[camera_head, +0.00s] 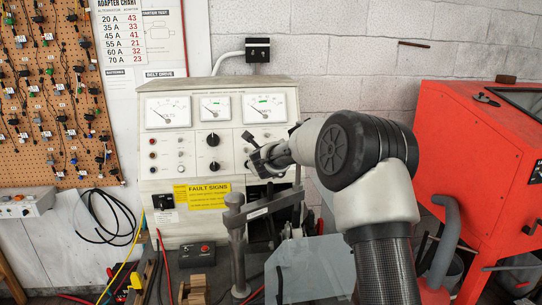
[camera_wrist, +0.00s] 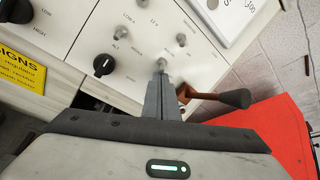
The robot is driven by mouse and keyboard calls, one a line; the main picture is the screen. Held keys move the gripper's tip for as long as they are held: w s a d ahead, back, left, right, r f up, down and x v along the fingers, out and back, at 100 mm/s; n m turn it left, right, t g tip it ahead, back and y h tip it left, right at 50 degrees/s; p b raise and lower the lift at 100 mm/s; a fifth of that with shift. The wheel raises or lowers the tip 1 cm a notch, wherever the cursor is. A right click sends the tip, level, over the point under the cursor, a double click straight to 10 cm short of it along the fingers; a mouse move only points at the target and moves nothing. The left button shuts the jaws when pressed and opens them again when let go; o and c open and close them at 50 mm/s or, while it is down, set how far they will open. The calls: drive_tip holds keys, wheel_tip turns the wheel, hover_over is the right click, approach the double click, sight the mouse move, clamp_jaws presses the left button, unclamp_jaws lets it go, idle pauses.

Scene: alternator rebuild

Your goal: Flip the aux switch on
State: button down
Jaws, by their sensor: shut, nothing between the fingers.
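The grey test bench panel (camera_head: 170,155) has gauges, knobs and small toggle switches. In the wrist view, several metal toggles show on the panel (camera_wrist: 145,65). One toggle (camera_wrist: 161,63) is right at the tips of my gripper (camera_wrist: 162,76), in line with the fingers; I cannot tell if they touch it. Another toggle (camera_wrist: 181,39) is just above and to the right, and one (camera_wrist: 122,33) is up and left. I cannot read which label is the aux one. My gripper is shut and empty, and in the head view (camera_head: 257,160) it reaches to the panel's right part.
A black knob (camera_wrist: 103,65) is left of the fingers. A lever with a dark handle (camera_wrist: 234,98) sticks out close right of them. A red cabinet (camera_head: 475,160) stands at the right. A post with an arm (camera_head: 237,230) stands before the bench.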

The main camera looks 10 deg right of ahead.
drive_tip(key=shift+r, duration=0.45)
idle(0.5)
drive_tip(key=shift+r, duration=0.35)
